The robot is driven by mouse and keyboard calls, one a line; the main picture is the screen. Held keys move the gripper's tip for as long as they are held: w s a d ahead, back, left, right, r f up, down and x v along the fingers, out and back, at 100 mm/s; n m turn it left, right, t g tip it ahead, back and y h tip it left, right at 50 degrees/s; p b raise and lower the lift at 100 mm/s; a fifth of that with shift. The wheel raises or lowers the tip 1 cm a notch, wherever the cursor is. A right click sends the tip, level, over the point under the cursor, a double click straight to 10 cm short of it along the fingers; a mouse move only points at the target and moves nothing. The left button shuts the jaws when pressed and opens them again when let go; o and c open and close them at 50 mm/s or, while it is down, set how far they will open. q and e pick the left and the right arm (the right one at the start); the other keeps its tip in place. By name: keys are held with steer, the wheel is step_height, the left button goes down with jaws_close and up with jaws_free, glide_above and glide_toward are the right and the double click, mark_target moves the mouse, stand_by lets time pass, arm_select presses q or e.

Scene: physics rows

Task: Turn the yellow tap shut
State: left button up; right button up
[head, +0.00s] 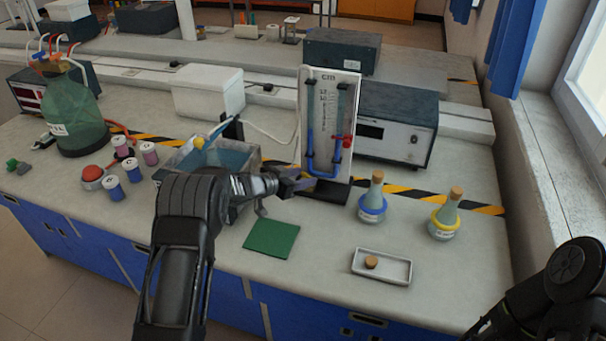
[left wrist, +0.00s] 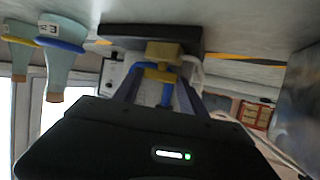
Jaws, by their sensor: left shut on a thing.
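The yellow tap (left wrist: 160,74) shows in the left wrist view between the two fingers of my left gripper (left wrist: 158,92), below a brass-coloured block (left wrist: 163,52). That view is upside down. In the head view my left gripper (head: 298,181) reaches in front of the lower part of the manometer (head: 329,120), a white board with a blue U-tube. My left gripper is shut on the yellow tap. The fingers mostly hide the tap in the head view, and its exact angle is hard to tell. Only my right arm shows at lower right; its gripper is out of view.
A clear tank (head: 238,160) stands behind my left forearm. A blue-ringed flask (head: 372,203) and a yellow-ringed flask (head: 445,218) stand to the right. A tray (head: 382,276) with a cork and a green mat (head: 271,239) lie in front. A grey instrument (head: 397,125) stands behind.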

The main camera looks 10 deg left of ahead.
arm_select(q)
steer(key=shift+w+a+m+g+h, duration=0.15)
steer(key=shift+a+m+g+h, duration=0.1)
steer(key=shift+m+g+h, duration=0.6)
steer(key=shift+m, duration=0.25)
steer(key=o, duration=1.4)
steer(key=shift+c, duration=0.2)
steer(key=b+v, duration=0.1)
steer(key=v, duration=0.6)
steer(key=shift+s+a+b, duration=0.25)
steer(key=shift+s+b, duration=0.1)
steer(key=shift+c, duration=0.5)
